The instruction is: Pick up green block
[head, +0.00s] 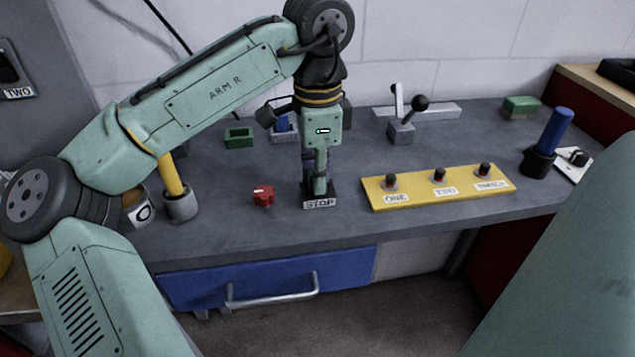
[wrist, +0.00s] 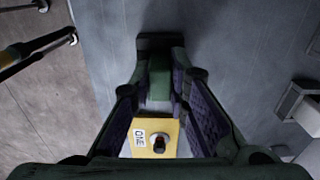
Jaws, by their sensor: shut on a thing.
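Another green block (head: 520,107) sits at the back right of the table, far from my gripper.
A yellow panel (head: 408,202) with three black knobs lies right of my gripper. A red knob (head: 264,196) is on the left. A hollow green tray (head: 239,137) and a lever (head: 401,130) stand behind. A blue cylinder (head: 554,130) in a black holder is at right.

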